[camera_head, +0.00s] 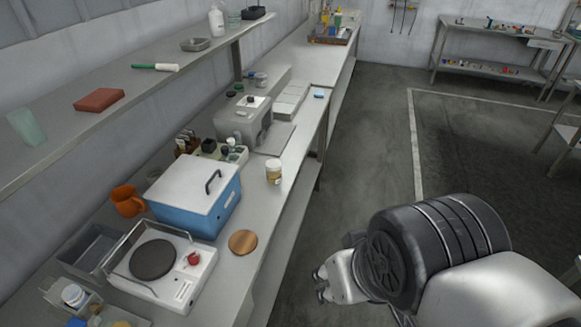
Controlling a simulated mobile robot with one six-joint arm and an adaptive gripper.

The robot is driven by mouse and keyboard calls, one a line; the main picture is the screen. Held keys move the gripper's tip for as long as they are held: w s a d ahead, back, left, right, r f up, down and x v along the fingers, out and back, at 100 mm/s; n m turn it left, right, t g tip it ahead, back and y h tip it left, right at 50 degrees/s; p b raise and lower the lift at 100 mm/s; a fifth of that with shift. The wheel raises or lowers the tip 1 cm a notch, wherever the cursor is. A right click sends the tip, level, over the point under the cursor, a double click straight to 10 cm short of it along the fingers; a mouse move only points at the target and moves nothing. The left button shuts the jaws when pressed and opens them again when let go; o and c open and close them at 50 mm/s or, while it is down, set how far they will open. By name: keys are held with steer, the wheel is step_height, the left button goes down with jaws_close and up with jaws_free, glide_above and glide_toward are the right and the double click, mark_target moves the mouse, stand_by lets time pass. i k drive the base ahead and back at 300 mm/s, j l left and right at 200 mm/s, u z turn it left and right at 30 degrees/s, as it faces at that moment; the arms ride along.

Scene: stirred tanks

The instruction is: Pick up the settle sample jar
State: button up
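A small jar (273,172) with a white lid and a tan, labelled-looking body stands upright on the steel bench, near its front edge and right of the blue box. It looks like a sample jar, but I cannot read any label, so I cannot confirm it is the settle sample jar. My gripper (321,284) is over the floor, off the bench's edge and below the jar in the picture. Its two dark fingertips appear apart, with nothing between them. It is clear of the jar.
A blue box with a white lid (196,190), a hotplate (158,265), a cork disc (243,242) and an orange mug (127,201) crowd the bench. A grey machine (243,119) stands behind the jar. A shelf (150,85) overhangs the back.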

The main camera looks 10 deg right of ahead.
mark_target(274, 178)
steer(key=u, duration=1.75)
steer(key=z, duration=1.75)
steer(key=i+l+u, duration=0.15)
steer(key=i+l, duration=0.15)
steer(key=i+l+u, duration=0.2)
steer(key=i+l, duration=0.15)
steer(key=i+l+u, duration=0.15)
steer(key=i+l, duration=0.25)
steer(key=i+l+u, duration=0.2)
steer(key=l, duration=0.25)
steer(key=i+l+u, duration=0.15)
steer(key=i+l, duration=0.2)
steer(key=l, duration=0.1)
